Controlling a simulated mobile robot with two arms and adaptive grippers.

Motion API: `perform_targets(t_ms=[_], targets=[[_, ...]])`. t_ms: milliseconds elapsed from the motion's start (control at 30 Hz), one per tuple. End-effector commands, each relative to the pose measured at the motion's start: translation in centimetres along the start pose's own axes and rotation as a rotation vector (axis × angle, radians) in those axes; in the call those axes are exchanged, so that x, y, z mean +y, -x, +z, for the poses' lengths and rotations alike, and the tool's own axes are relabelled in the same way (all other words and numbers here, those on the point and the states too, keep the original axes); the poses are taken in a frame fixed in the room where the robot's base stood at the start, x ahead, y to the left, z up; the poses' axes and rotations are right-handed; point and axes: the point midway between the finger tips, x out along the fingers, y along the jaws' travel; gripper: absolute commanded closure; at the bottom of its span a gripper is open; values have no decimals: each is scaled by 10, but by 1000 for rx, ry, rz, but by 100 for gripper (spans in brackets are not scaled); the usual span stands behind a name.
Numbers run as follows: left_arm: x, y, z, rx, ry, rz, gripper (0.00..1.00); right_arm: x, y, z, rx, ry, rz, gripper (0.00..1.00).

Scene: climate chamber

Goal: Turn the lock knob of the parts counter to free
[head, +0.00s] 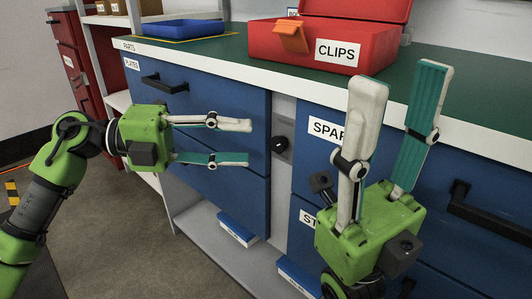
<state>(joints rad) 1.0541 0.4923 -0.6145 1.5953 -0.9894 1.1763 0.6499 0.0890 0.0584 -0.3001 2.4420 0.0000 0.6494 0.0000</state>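The lock knob (279,144) is a small black round knob on a grey plate, set in the narrow strip between the blue drawer fronts of the parts counter (225,100). My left gripper (250,142) is open and empty, with its fingers pointing right towards the knob. Its fingertips appear just left of the knob, one above and one below its level; I cannot tell the depth gap. My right gripper (402,75) is open and empty, pointing up in front of the right-hand drawers, and hides part of the "SPAR" label.
A red box (290,45) labelled CLIPS, with an orange latch, stands on the green counter top. A blue tray (183,28) is further left. Black drawer handles (165,84) stick out left and right (490,215). Blue labelled bins (238,230) sit on the low shelf.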

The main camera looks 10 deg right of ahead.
Motion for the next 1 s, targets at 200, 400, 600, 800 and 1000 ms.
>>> perform_targets(t_ms=[200,400,600,800,1000], targets=[[2,-38,-1,2,-1,-2,62,-3,-5,-7,45,6,-16,60],[0,-52,0,0,0,-2,62,-4,-9,-9,59,8,-23,60],[0,-53,0,-1,1,-1,62,-4,-10,-9,60,8,-23,60],[0,-53,0,-1,1,-1,90,-4,-10,-9,60,8,-23,60],[-1,-53,0,-1,-1,0,100,-4,-11,-9,60,8,-23,60]])
